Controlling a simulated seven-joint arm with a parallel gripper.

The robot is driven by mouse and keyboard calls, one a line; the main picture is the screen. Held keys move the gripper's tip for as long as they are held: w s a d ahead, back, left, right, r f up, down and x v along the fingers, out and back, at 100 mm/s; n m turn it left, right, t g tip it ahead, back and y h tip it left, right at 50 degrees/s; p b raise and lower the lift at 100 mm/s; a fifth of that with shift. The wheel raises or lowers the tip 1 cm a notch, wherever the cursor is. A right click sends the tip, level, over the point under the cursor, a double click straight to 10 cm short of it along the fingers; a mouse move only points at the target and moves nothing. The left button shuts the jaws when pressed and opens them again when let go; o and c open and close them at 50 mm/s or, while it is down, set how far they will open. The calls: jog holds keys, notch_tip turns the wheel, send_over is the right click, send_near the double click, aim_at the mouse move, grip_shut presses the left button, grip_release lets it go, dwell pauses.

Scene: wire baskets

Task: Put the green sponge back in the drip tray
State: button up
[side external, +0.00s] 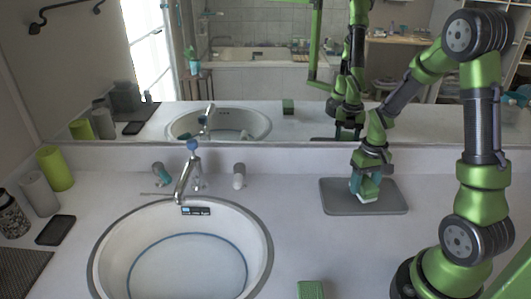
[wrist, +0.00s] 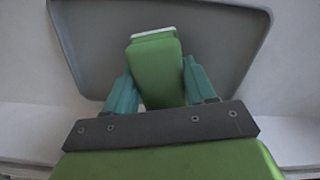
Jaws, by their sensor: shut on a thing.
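The green sponge (wrist: 155,72), a block with a white layer at its far end, is between the two teal fingers of my gripper (wrist: 158,88) in the wrist view. My gripper is shut on it. In the side view my gripper (side external: 364,186) points down over the grey drip tray (side external: 334,199), and only a little of the sponge shows below the fingers. The flat, dark grey tray also fills much of the wrist view (wrist: 90,48) behind the sponge. I cannot tell whether the sponge touches the tray.
A round sink (side external: 257,245) with a faucet (side external: 184,180) is left of the tray. Another green block (side external: 311,290) lies at the front edge. Green (side external: 55,168) and grey (side external: 39,194) cylinders and a black phone-like slab (side external: 55,230) stand far left. A mirror is behind the counter.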

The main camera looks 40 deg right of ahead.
jog(key=shift+f, duration=0.6)
dwell(0.4)
jog(key=o, duration=1)
jog(key=shift+o, duration=0.2)
jog(key=shift+r, duration=0.1)
jog(key=shift+r, duration=3.9)
jog(key=shift+r, duration=0.1)
notch_tip(320, 180, up, 17)
